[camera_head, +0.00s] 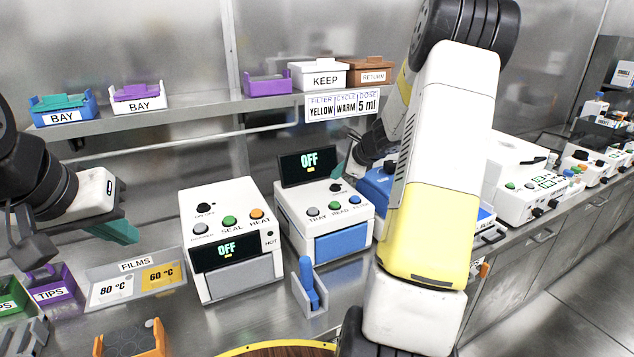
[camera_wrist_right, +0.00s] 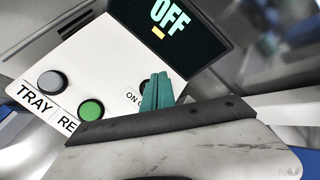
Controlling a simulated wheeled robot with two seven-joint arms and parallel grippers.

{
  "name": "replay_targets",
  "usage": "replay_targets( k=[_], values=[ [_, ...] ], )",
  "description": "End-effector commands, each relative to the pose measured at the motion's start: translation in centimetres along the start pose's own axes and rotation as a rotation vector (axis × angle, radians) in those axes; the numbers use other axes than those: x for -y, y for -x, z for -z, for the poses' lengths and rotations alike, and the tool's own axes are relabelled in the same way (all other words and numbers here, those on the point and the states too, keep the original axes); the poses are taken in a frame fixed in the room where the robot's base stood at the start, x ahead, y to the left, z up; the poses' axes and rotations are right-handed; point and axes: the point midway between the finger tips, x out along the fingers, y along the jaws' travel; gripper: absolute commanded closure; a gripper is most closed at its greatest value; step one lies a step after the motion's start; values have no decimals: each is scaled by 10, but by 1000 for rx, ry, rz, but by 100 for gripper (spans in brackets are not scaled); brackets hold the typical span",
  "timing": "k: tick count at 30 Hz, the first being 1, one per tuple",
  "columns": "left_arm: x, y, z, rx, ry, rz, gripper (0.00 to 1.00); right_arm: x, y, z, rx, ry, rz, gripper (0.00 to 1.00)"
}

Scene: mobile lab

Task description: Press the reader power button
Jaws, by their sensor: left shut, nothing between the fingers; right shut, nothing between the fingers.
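The reader (camera_head: 298,207) is a white box with a raised dark screen (camera_head: 310,162) reading OFF and a blue front panel. Its top carries grey TRAY and green READ buttons, and a dark power knob (camera_head: 336,188) by the screen. My right gripper (camera_head: 338,173) is shut and empty, its teal tips just above that knob. The screen there (camera_wrist_right: 165,20) also reads OFF. My left gripper (camera_head: 124,234) is shut and empty, left of the sealer.
The white sealer (camera_head: 218,205), also showing OFF, stands left of the reader. A holder with a blue item (camera_head: 308,284) stands in front. A films tray (camera_head: 133,296) and purple tips box (camera_head: 52,288) lie left. A shelf (camera_head: 190,110) with several boxes runs behind.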

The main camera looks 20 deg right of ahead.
Motion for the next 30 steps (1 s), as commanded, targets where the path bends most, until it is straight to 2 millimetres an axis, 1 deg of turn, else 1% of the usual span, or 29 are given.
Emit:
replay_targets(
  k=[3, 15, 19, 30],
  values=[
    [0, 0, 0, 0, 0, 0, 100, 7, 9, -8, 1, 3, 3, 100],
    [0, 0, 0, 0, 0, 0, 100, 26, 35, -26, 1, 3, 2, 100],
    [0, 0, 0, 0, 0, 0, 100, 28, 38, -28, 0, 1, 1, 100],
    [0, 0, 0, 0, 0, 0, 100, 28, 39, -29, 0, 3, 0, 100]
  ],
)
